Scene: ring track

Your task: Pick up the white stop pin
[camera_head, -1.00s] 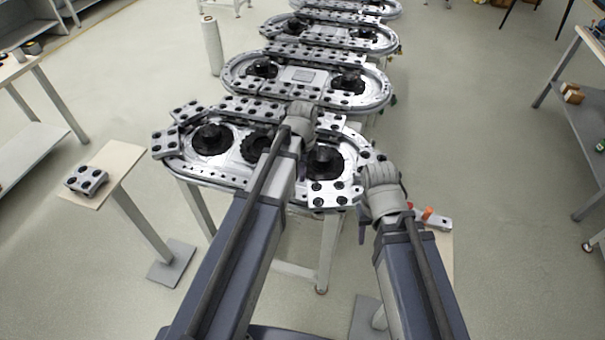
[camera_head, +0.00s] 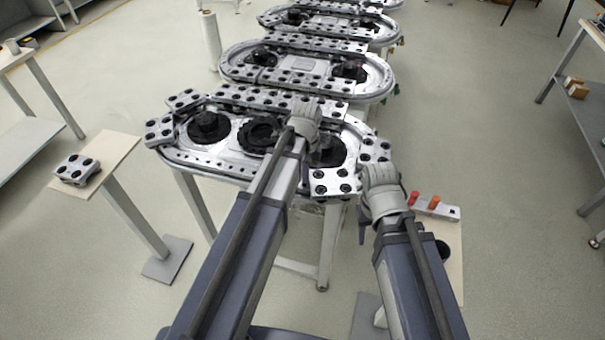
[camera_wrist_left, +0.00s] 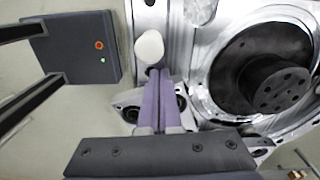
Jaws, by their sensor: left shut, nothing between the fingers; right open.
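In the left wrist view, the white stop pin (camera_wrist_left: 149,47) shows as a rounded white head beside the silver track edge. My left gripper (camera_wrist_left: 157,72) has its purple fingers shut together with nothing between them. Their tips are right at the pin's head in the picture; I cannot tell whether they touch it. In the head view the left gripper (camera_head: 306,172) is mostly hidden by its wrist, over the near ring track (camera_head: 225,165), and the pin cannot be made out. My right gripper (camera_head: 362,222) is open, largely hidden by its wrist, at the track's right end.
A small stand (camera_head: 113,152) at the left holds a carriage block (camera_head: 77,170). At the right, a rack (camera_head: 450,212) with red and orange pins sits on another stand (camera_head: 452,262). A black hub (camera_wrist_left: 270,85) stands right of the pin. More ring tracks lie behind.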

